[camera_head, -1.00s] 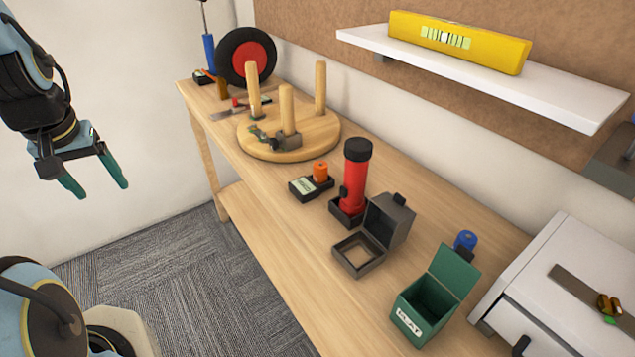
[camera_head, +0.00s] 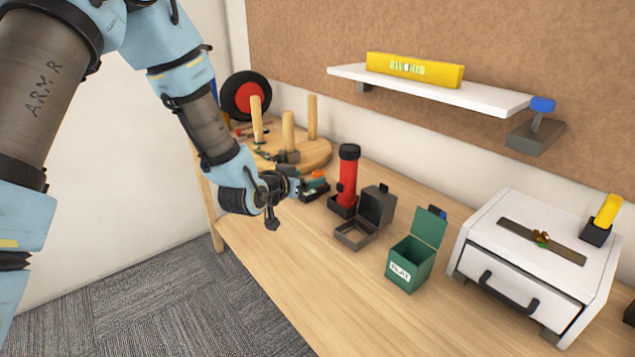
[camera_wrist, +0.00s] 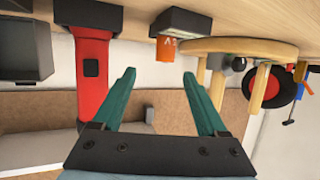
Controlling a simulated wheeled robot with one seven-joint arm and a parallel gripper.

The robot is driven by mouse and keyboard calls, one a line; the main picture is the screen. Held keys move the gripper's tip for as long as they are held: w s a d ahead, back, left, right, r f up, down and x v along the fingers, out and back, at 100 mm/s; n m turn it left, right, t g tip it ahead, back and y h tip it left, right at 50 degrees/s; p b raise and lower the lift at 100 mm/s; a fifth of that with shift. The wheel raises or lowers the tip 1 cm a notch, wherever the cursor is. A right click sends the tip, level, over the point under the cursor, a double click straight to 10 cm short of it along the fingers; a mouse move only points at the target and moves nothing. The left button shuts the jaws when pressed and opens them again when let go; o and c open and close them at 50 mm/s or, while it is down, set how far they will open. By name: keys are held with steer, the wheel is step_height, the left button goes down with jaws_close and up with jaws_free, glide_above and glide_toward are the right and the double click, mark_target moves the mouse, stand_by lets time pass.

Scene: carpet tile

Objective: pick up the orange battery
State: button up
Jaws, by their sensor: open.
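The orange battery (camera_wrist: 166,49) sits in a small black holder (camera_wrist: 182,21) on the bench, shown upside down in the wrist view. It lies beyond and roughly between my two green fingertips, apart from them. In the head view my gripper (camera_head: 310,186) is at the holder's near left side and covers much of it. Only a little of the orange battery (camera_head: 318,174) shows there. My gripper (camera_wrist: 159,73) is open with nothing between its fingers.
A red flashlight (camera_head: 348,178) stands close right of the holder. A round wooden peg stand (camera_head: 318,153) is behind it. An open dark box (camera_head: 357,235), a green box (camera_head: 409,265) and a white drawer unit (camera_head: 550,255) stand further right. The front bench edge is clear.

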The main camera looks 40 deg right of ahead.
mark_target(316, 174)
steer(key=p+x, duration=0.1)
steer(key=x, duration=0.1)
steer(key=p+x, duration=0.1)
steer(key=x, duration=0.1)
steer(key=p+x, duration=0.1)
steer(key=x, duration=0.1)
steer(key=shift+w+a, duration=0.1)
steer(key=shift+w, duration=0.25)
steer(key=shift+w+d+f, duration=0.2)
steer(key=shift+d+f, duration=0.15)
steer(key=shift+d, duration=0.15)
steer(key=shift+c, duration=0.4)
jaws_close()
